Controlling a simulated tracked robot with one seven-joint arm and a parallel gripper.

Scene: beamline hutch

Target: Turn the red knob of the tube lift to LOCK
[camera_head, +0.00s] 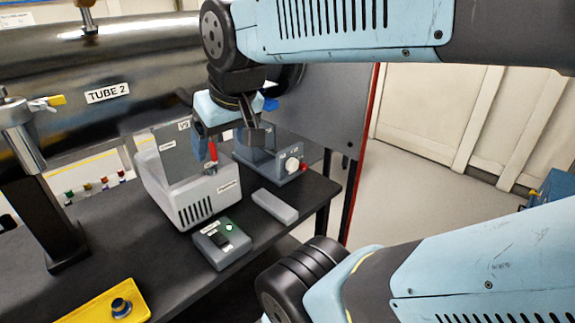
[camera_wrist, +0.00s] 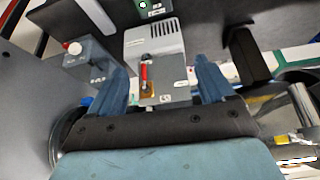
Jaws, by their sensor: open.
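The red knob (camera_head: 213,152) is a slim red handle on the light grey tube lift unit (camera_head: 187,213), which has dark vent slots. In the wrist view the red knob (camera_wrist: 144,75) lies lengthwise up the picture, with a dark pivot at its top and a brass-coloured plate near its lower end. The small labels beside it are too small to read, so its setting cannot be told. My gripper (camera_head: 232,138) points down over the unit. In the wrist view my gripper (camera_wrist: 163,75) is open, with the red knob between the lines of its two blue fingers, nearer the left one.
A blue-grey box with a white dial (camera_head: 292,164) stands to the right. A control box with a green light (camera_head: 221,244) and a grey block (camera_head: 275,206) lie in front. The large black tube (camera_head: 110,75) runs behind. A yellow plate (camera_head: 88,310) is at front left.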

